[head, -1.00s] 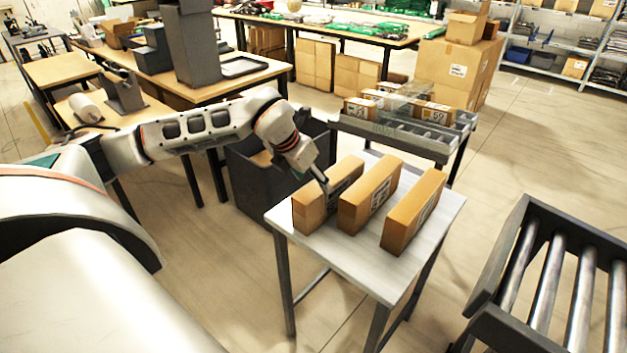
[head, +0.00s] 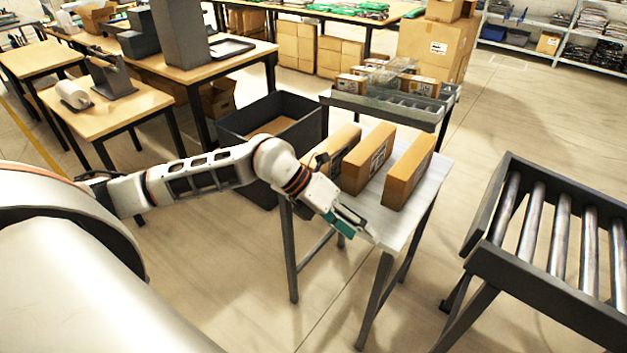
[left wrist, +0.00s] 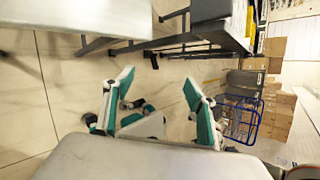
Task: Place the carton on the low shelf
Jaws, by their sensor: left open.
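Three upright brown cartons stand side by side on a small white-topped table: the left carton (head: 341,142), the middle carton (head: 368,158) and the right carton (head: 408,170). My left gripper (head: 362,230) is at the table's front left edge, in front of the cartons and apart from them. Its teal fingers are spread and empty in the left wrist view (left wrist: 160,82). My left arm hides the lower part of the left carton. Which shelf is the low shelf I cannot tell. My right gripper is out of view.
A roller conveyor (head: 480,238) stands to the right of the white table (head: 425,198). A dark open bin (head: 232,136) stands behind my arm. A grey rack (head: 340,108) with small boxes stands behind the cartons. Metal shelving (head: 540,22) is at the back right. Open floor lies between.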

